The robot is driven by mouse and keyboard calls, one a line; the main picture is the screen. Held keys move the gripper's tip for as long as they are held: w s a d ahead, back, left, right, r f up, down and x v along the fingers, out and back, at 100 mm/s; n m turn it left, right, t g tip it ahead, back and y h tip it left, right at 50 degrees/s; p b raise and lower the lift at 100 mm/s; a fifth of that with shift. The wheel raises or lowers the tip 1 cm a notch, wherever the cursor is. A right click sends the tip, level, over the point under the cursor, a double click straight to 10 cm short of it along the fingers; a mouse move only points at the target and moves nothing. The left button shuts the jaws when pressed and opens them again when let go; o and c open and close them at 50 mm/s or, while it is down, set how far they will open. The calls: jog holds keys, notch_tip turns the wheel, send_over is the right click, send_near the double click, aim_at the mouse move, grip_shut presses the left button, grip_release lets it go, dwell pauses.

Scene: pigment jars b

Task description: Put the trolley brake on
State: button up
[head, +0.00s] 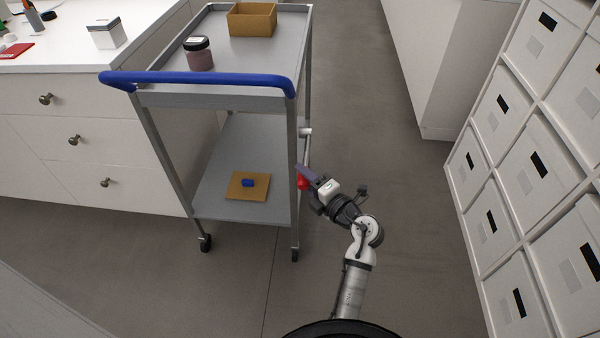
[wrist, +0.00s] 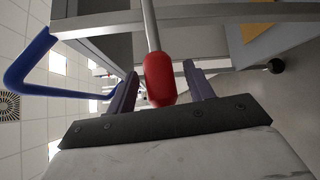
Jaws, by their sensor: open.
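The grey trolley (head: 215,97) with a blue push handle (head: 197,84) stands beside the white drawer unit. The brake lever has a red knob (head: 303,182) at the trolley's right side, by the lower shelf. In the wrist view the red knob (wrist: 160,80) sits on a metal rod between my two fingers. My gripper (head: 306,177) is open around the knob, with visible space on both sides of it. The open fingers also show in the wrist view (wrist: 163,92). In the head view my gripper partly hides the knob.
A dark-lidded jar (head: 199,54) and a tan box (head: 252,19) stand on the top shelf. A brown board (head: 248,186) with a small blue thing lies on the lower shelf. Storage drawers (head: 535,165) line the right; floor between is clear.

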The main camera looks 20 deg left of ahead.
jog(key=shift+x, duration=1.3)
grip_shut()
